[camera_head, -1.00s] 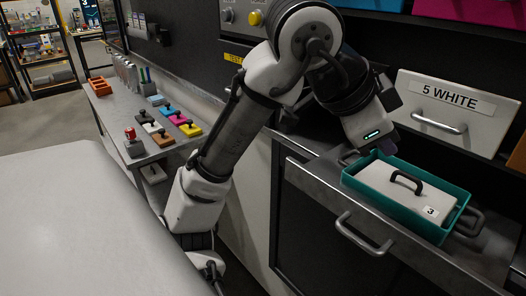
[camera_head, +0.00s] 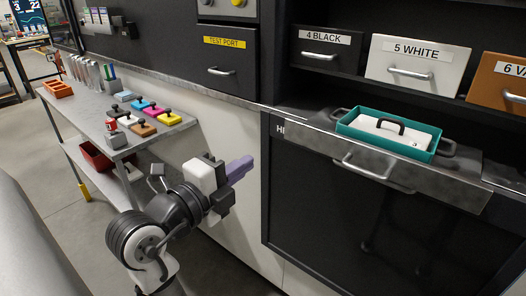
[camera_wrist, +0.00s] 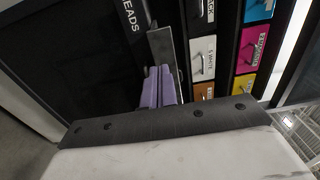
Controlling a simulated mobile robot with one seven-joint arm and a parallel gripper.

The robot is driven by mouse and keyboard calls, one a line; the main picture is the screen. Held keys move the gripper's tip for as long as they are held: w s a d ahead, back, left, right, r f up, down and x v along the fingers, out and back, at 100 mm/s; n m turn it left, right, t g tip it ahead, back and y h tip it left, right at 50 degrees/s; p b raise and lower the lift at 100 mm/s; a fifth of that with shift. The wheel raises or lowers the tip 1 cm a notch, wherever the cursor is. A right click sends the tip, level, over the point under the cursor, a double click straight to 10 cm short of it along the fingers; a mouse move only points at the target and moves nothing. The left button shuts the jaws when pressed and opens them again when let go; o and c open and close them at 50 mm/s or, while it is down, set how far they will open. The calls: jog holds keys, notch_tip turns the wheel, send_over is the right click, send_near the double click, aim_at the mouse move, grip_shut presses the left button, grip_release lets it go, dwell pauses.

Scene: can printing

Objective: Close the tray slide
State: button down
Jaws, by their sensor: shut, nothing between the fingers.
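The tray slide (camera_head: 408,180) is a grey metal drawer at the right in the head view. It stands pulled out from the black cabinet and has a bar handle (camera_head: 362,168) on its front. A teal tray (camera_head: 437,155) rests on it, holding a white block with a black handle (camera_head: 418,143). My gripper (camera_head: 246,166) is shut and empty, with purple fingers, to the left of the slide and apart from it. The wrist view shows the purple fingers (camera_wrist: 158,88) together, with the grey edge of the slide (camera_wrist: 162,55) beyond them.
Labelled drawers, including 4 BLACK (camera_head: 325,50), 5 WHITE (camera_head: 418,66) and a brown one (camera_head: 500,78), sit above the slide. A bench (camera_head: 100,135) with coloured stamp-like blocks stands at the left.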

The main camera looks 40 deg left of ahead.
jog(key=p, duration=0.5)
send_near(318, 119)
jog(key=s, duration=0.3)
jog(key=s+r, duration=0.1)
jog(key=s, duration=0.2)
jog(key=shift+a+r, duration=0.15)
jog(key=shift+w, duration=0.65)
jog(key=w+b, duration=0.2)
jog(key=w, duration=0.3)
jog(key=w+b, duration=0.2)
jog(key=w, duration=0.2)
jog(key=w+b, duration=0.1)
jog(key=w, duration=0.4)
jog(key=shift+w+d+f+b, duration=0.25)
jog(key=shift+w+b, duration=0.05)
jog(key=shift+b, duration=0.1)
jog(key=shift+w+r, duration=0.15)
jog(key=shift+d, duration=0.1)
